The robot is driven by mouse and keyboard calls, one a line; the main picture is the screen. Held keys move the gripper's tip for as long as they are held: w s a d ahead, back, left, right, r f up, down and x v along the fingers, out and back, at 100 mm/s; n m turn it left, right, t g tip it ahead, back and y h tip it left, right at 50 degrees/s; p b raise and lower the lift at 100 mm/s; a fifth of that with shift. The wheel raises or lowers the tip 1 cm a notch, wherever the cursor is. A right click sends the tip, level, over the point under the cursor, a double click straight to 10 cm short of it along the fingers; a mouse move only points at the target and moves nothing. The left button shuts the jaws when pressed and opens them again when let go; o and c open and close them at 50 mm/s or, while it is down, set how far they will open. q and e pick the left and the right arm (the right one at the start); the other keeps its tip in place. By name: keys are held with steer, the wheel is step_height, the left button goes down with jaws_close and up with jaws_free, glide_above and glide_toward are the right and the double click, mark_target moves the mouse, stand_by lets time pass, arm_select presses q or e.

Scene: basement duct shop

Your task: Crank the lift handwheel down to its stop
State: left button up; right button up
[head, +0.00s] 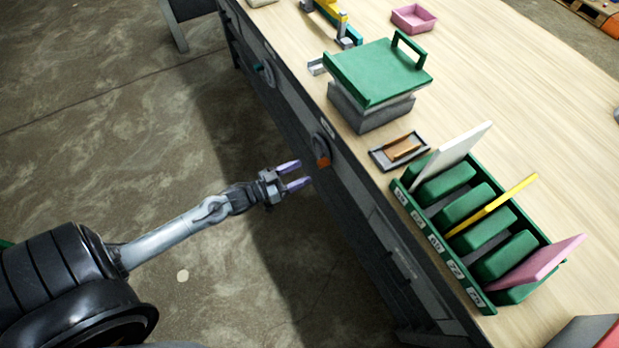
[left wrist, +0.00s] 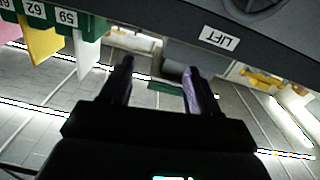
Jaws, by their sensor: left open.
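The lift handwheel (head: 320,146) is a grey wheel with an orange part, mounted on the bench's front face below a small white label. In the left wrist view a dark round wheel (left wrist: 256,8) is cut off by the top edge, beside a label reading "LIFT" (left wrist: 221,39). My left gripper (head: 295,175) is open and empty, its two purple fingers pointing toward the bench front, just short of the wheel and apart from it. The fingers also show in the left wrist view (left wrist: 159,75). My right gripper is not in view.
A green-topped platform with a handle (head: 375,72) stands on the wooden bench (head: 500,90). A green rack (head: 440,252) holds white, yellow and pink panels near the front edge. Another knob with teal (head: 266,73) sits farther along the front. The floor beside the bench is clear.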

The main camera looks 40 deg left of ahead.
arm_select(q)
steer(key=b, duration=0.8)
glide_toward(319, 165)
step_height(319, 165, up, 3)
steer(key=s, duration=0.2)
steer(key=shift+m, duration=0.6)
steer(key=w+f+b, duration=0.1)
steer(key=w+b, duration=0.2)
steer(key=w+d+f+b, duration=0.1)
steer(key=w+b, duration=0.2)
steer(key=w, duration=0.1)
steer(key=w+d+f+b, duration=0.1)
steer(key=w+b, duration=0.1)
steer(key=w, duration=0.1)
steer(key=shift+w+d+f+b, duration=0.2)
steer(key=shift+d+f+b, duration=0.05)
steer(key=shift+b, duration=0.15)
steer(key=shift+w+d+r, duration=0.1)
steer(key=shift+w+d, duration=0.05)
steer(key=shift+w, duration=0.35)
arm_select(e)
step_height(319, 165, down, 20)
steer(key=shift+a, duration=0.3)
arm_select(q)
steer(key=shift+c, duration=0.2)
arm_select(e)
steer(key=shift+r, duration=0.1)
arm_select(q)
jaws_close()
